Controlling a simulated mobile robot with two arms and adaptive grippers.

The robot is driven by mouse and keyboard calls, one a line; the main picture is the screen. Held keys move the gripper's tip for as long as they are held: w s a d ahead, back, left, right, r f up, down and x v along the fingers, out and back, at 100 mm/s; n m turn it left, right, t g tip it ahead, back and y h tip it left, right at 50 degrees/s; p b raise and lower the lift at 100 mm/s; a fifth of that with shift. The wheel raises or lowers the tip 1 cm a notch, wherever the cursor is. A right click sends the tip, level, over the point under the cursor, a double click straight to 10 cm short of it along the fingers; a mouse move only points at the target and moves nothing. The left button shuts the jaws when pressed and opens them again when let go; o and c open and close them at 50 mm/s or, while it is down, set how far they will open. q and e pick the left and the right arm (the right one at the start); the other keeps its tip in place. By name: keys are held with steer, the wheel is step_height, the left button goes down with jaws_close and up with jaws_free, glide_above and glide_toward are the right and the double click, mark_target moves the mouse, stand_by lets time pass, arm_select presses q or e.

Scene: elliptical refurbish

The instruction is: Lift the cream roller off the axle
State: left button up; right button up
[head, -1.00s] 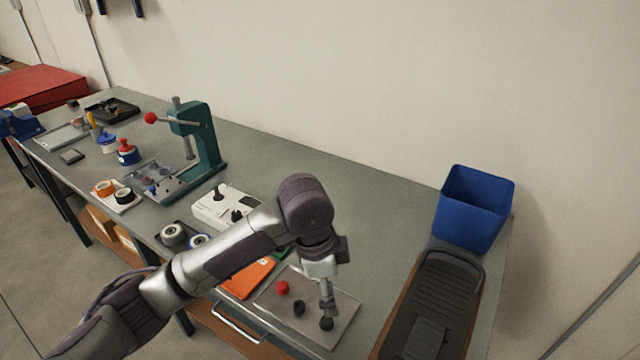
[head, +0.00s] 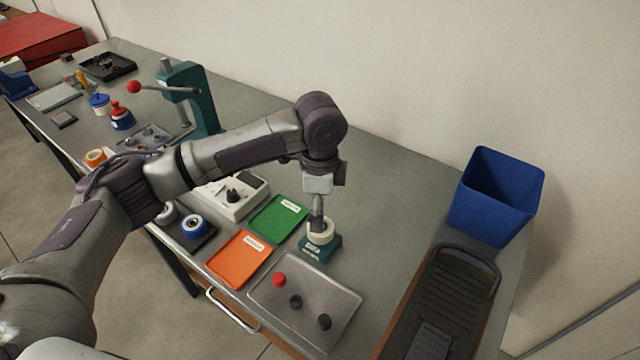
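The cream roller (head: 321,236) sits on a small teal stand (head: 322,252) with a white label, right of the green mat. The axle is hidden by the roller and my gripper. My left gripper (head: 318,219) points straight down at the roller's top, its fingertips at or just over the roller's middle. The fingers look close together, but I cannot tell whether they grip anything. My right gripper is not in view.
A metal tray (head: 335,290) with a red knob (head: 279,280) and two dark knobs lies in front of the stand. Orange (head: 240,258) and green (head: 277,217) mats lie to the left. A blue bin (head: 497,200) and black ribbed unit (head: 450,300) stand right.

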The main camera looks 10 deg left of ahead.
arm_select(q)
step_height(320, 180, down, 5)
steer(key=shift+r+p, duration=0.2)
steer(key=shift+p, duration=0.15)
steer(key=shift+f, duration=0.85)
steer(key=c, duration=1.2)
steer(key=o, duration=0.4)
steer(key=c, duration=0.4)
steer(key=shift+r, duration=0.1)
steer(key=shift+c, duration=0.2)
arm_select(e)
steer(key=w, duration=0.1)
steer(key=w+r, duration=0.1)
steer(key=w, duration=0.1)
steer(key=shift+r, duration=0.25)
